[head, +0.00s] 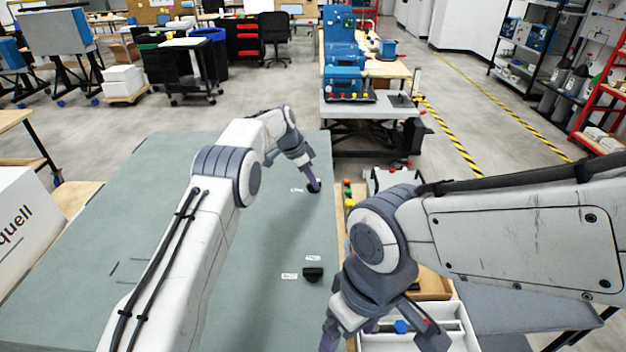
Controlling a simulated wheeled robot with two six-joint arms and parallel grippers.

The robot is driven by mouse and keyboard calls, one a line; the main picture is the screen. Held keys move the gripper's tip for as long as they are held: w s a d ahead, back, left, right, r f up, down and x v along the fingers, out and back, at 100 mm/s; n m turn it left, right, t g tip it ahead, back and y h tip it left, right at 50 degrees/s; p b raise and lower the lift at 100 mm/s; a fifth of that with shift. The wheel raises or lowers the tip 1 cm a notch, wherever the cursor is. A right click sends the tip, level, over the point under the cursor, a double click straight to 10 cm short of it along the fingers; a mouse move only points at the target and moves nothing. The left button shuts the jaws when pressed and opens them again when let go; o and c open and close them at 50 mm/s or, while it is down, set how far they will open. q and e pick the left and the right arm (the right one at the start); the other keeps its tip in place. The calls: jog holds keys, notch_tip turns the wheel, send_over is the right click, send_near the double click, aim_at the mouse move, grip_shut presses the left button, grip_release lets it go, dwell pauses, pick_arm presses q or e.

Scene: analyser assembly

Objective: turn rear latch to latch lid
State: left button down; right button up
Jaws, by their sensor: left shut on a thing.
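The lid is a large grey-green panel (165,262) lying flat in front of me. The rear latch (314,188) is a small dark knob near the lid's right edge, toward the far end, beside a small white label. My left gripper (313,182) reaches down over it and is shut on it. The gripper's fingers hide part of the knob, so its exact angle is unclear. A second dark latch (313,273) sits nearer on the lid, with two white labels by it. My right gripper (350,334) is at the lower edge, partly cut off, above the lid's right side and a tray.
A white tray (463,341) with blue and red parts lies under my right arm. Small coloured buttons (348,193) line the lid's right edge. A box (22,232) stands at left. A trolley with blue equipment (343,82) stands behind. The lid's middle is clear.

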pick_arm(q)
jog(key=shift+m+g+p, duration=0.3)
jog(key=shift+m+p, duration=0.3)
jog(key=shift+m, duration=0.2)
jog(key=c, duration=0.8)
grip_release()
jog(key=b+v, duration=0.2)
jog(key=v, duration=0.2)
jog(key=shift+w+a+r, duration=0.1)
jog(key=shift+a+r, duration=0.1)
jog(key=v, duration=0.6)
